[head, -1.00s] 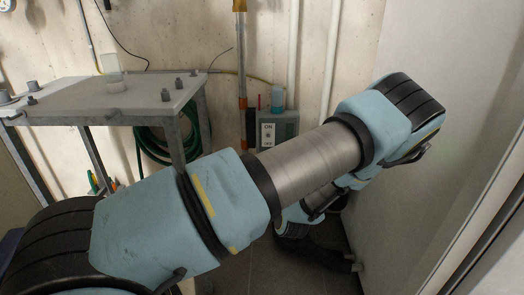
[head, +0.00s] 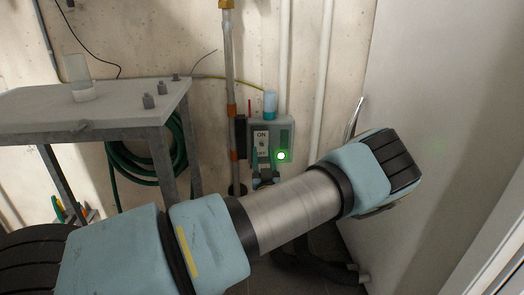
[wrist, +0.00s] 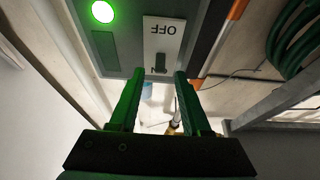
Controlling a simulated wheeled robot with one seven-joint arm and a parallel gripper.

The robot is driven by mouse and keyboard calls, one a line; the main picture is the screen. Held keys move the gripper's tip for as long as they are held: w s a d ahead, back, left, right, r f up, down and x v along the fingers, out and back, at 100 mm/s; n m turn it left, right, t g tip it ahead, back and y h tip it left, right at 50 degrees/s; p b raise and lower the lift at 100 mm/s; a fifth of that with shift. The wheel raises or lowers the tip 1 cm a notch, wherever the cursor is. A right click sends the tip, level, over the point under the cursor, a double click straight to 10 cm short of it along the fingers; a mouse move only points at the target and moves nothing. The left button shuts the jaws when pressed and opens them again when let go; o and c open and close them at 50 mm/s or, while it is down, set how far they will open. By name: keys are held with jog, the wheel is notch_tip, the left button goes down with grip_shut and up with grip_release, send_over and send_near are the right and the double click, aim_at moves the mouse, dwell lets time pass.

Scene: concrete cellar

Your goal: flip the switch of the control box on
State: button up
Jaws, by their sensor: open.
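The grey control box (head: 285,132) is on the back wall, with a white ON/OFF plate and a lit green lamp (head: 281,156). In the wrist view the box (wrist: 108,52) appears upside down, with the lit lamp at its upper left. The dark switch lever (wrist: 160,62) sits at the ON end of the plate, partly covering the ON label. My gripper (wrist: 159,74) is open, its two fingertips to either side of the lever end of the plate. Contact cannot be told. In the head view my gripper (head: 264,172) is at the box's lower edge, mostly hidden by my arm.
A metal table (head: 90,108) with a clear cup (head: 78,78) stands left. A green hose (head: 140,165) hangs behind it. An orange-banded pipe (head: 231,100) runs beside the box. A pale panel (head: 420,90) borders the right.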

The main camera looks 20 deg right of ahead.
aim_at(262, 144)
jog(key=shift+x, duration=1.15)
grip_shut()
